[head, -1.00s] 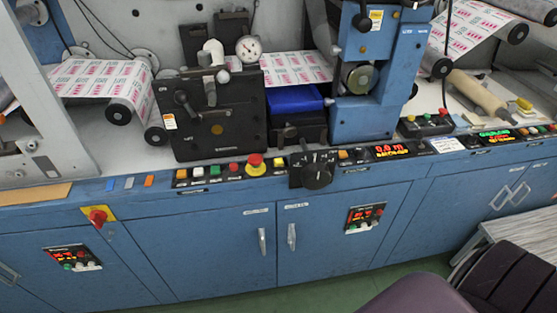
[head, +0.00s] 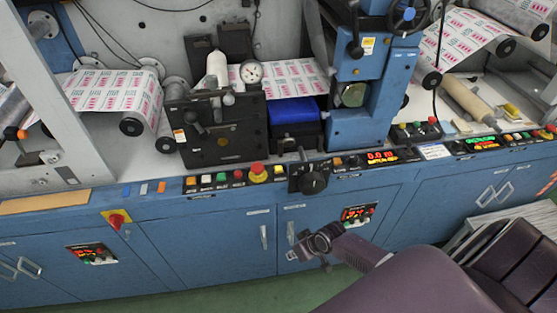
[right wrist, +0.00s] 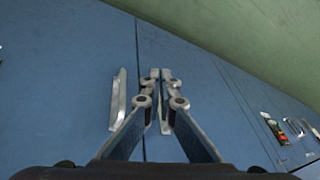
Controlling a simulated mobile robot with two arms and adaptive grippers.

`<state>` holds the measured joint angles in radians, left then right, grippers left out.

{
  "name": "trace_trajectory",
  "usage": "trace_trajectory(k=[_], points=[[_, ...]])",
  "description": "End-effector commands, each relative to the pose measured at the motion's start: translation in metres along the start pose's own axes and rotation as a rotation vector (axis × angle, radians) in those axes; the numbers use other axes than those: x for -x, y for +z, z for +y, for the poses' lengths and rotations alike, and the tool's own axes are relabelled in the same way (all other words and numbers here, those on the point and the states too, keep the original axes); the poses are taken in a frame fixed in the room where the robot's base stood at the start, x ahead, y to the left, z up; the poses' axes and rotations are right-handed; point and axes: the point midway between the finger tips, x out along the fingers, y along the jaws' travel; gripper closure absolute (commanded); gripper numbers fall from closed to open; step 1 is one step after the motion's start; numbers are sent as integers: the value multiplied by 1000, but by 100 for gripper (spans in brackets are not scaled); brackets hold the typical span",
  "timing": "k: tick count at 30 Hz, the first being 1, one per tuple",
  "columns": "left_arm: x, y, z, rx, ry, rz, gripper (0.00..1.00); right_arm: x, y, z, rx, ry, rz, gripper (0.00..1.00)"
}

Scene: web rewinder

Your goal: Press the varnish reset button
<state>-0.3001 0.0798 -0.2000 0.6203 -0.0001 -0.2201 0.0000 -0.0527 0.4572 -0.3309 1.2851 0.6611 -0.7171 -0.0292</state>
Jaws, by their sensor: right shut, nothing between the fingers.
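A row of coloured push buttons (head: 220,179) runs along the front ledge of the machine, with a red mushroom button (head: 258,173) among them. Two small panels with red displays and buttons sit on the cabinet front, a left one (head: 91,253) and a right one (head: 359,213). Labels are too small to read, so I cannot tell which button is the varnish reset. My right gripper (head: 299,250) is shut and empty in front of the cabinet doors, below and left of the right panel. Its fingers (right wrist: 160,85) also show in the right wrist view. My left gripper is out of view.
Door handles (head: 263,237) are close to my right gripper. A black rotary knob (head: 314,182) sticks out from the ledge. A red knob on a yellow plate (head: 117,218) is at the left. A grey slatted surface (head: 480,222) stands at the right.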

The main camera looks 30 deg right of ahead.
Motion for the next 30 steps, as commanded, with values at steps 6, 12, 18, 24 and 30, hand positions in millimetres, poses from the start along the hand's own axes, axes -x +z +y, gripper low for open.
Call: trace_trajectory(k=[6,12,18,24,30], points=[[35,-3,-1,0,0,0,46,79,-79,-39,48,-114,33,100],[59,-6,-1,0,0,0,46,151,-135,-72,99,-223,43,100],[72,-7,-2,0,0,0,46,211,-201,-54,51,-293,82,100],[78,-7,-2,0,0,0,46,257,-254,-24,-33,-327,141,100],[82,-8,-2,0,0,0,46,289,-285,-5,-92,-345,186,100]])
